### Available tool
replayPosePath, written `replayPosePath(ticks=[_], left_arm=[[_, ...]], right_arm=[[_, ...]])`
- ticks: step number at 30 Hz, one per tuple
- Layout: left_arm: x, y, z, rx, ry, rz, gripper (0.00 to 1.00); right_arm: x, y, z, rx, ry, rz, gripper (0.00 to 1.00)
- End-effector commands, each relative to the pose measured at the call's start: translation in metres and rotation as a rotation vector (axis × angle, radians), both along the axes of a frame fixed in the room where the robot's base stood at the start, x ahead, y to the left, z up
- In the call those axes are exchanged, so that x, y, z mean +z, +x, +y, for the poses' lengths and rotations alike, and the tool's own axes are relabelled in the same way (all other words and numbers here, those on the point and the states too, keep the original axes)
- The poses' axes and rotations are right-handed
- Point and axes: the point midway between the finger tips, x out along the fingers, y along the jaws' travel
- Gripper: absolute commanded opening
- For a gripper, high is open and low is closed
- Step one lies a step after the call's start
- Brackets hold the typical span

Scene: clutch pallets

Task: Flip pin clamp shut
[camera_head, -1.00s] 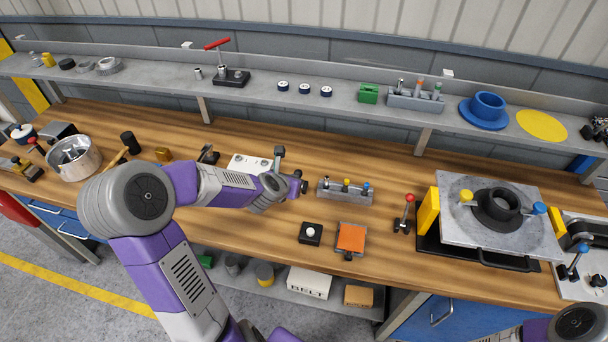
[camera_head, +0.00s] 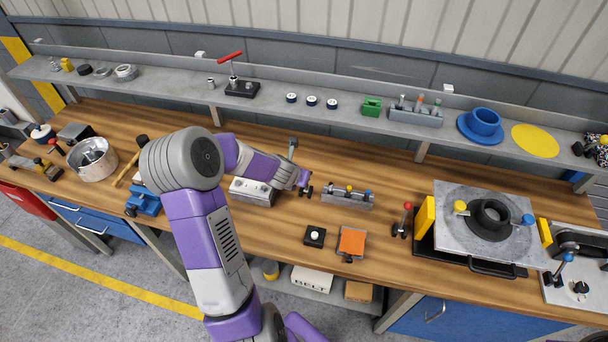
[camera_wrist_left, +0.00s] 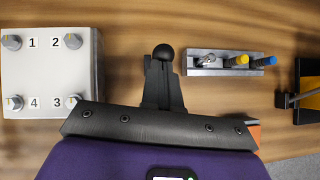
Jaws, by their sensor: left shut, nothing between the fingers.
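My left gripper (camera_head: 301,179) is low over the bench between the white numbered box and the pin rack. In the left wrist view its dark fingers (camera_wrist_left: 160,82) are shut and empty. A round black knob (camera_wrist_left: 163,51) shows right at the fingertips; it appears to belong to a small black clamp (camera_head: 307,190). Whether the fingers touch the knob, I cannot tell. The clamp's base is mostly hidden by the gripper, so its lever angle is unclear. My right gripper is not in view.
The white box (camera_head: 252,190) is left of the gripper and the grey pin rack (camera_head: 345,200) is right. Nearer are a black button block (camera_head: 315,236) and an orange plate (camera_head: 352,241). A red-knobbed lever (camera_head: 405,219) and a large grey fixture (camera_head: 455,205) stand further right.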

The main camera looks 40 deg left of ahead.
Motion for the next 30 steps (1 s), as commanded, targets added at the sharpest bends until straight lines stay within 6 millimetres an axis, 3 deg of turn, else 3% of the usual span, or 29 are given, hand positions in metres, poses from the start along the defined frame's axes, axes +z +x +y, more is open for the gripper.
replayPosePath(ticks=[12,30], left_arm=[[0.007,0.021,0.018,0.011,0.0,-0.002,0.0],[0.003,0.045,0.032,0.013,0.002,0.0,0.0]], right_arm=[[0.024,0.0,0.0,0.0,0.0,0.0,0.5],[0.035,0.0,0.0,0.0,0.0,0.0,0.5]])
